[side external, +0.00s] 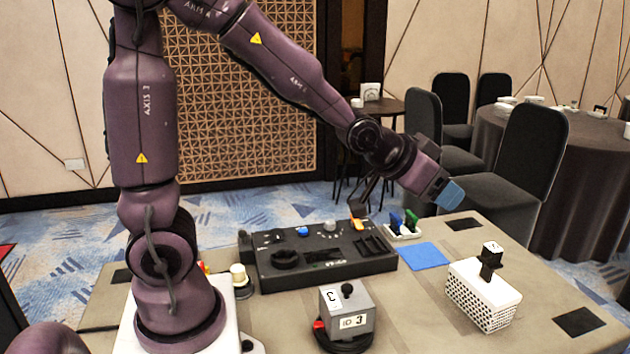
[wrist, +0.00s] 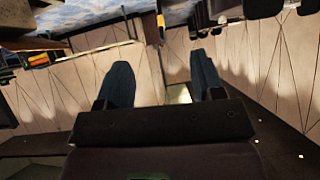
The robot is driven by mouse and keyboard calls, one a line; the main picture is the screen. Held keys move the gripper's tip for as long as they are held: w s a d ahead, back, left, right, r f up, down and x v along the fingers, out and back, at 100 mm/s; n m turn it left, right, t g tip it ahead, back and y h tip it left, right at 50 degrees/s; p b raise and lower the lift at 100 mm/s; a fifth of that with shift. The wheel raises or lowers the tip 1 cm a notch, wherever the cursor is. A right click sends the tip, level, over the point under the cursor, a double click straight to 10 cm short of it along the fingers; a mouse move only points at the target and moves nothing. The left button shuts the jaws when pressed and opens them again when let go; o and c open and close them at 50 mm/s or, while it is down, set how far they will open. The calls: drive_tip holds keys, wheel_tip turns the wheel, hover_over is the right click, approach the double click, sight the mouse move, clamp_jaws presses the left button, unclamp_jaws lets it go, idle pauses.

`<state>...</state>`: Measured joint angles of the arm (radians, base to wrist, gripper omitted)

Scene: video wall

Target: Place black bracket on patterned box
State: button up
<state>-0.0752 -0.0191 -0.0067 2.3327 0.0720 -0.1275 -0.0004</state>
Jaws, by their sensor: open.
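A white box with a perforated pattern (side external: 480,299) stands at the right of the table in the side view. A small black bracket (side external: 488,264) with a pale marked top face stands upright on top of it. My gripper (side external: 450,193) is raised above the table, up and to the left of the box, pointing outward to the right and clear of both. In the wrist view my gripper (wrist: 162,82) shows two separated blue fingers with nothing between them. The box and bracket cannot be made out in the wrist view.
A black fixture board (side external: 322,266) lies at the table's middle, with a grey block marked 3 (side external: 347,311) in front. A blue mat (side external: 423,256) lies left of the box, and a white tray of blue and green pieces (side external: 403,232) behind it. Chairs stand beyond the table.

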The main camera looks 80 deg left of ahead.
drive_tip(key=s+d+r+g, duration=0.1)
drive_tip(key=s+r+g, duration=0.1)
drive_tip(key=s, duration=0.8)
drive_tip(key=s+d+r+g, duration=0.1)
drive_tip(key=s+r+g, duration=0.1)
drive_tip(key=s, duration=0.8)
drive_tip(key=shift+s+d+g+h, duration=0.2)
drive_tip(key=shift+d+g+h, duration=0.1)
drive_tip(key=shift+g, duration=0.4)
drive_tip(key=shift+r, duration=0.1)
